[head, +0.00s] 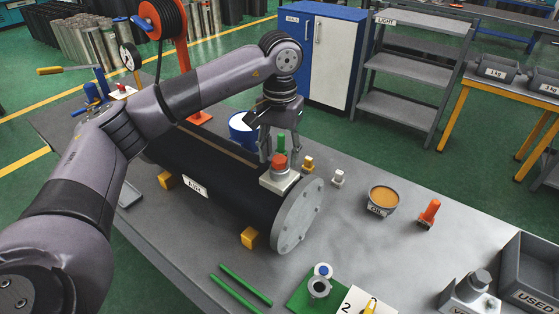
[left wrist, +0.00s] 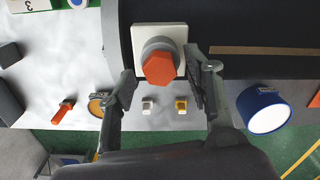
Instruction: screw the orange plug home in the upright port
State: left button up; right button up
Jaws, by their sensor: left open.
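The orange plug (head: 279,161) has a hexagonal head and sits in the upright port (head: 279,179) on top of the black flanged cylinder (head: 232,170). In the left wrist view the plug (left wrist: 160,69) shows from above, over the round grey port collar (left wrist: 155,47) on a white square plate (left wrist: 173,31). How deep it sits is hard to tell. My left gripper (head: 280,153) is open above the port, pointing down. In the wrist view its fingers (left wrist: 167,78) stand on either side of the plug, with gaps to it. My right gripper is not in view.
A blue and white tub (head: 243,130) stands behind the cylinder. Small yellow (head: 308,164) and white (head: 338,178) pieces, a bowl (head: 383,200) and another orange part (head: 429,213) are right of it. Green rods (head: 240,284) lie in front. A USED bin (head: 529,270) stands far right.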

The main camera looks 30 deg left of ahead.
aim_at(280, 159)
pick_arm(q)
jog(key=shift+r+p, duration=1.45)
jog(key=shift+r, duration=1.25)
jog(key=shift+f, duration=0.15)
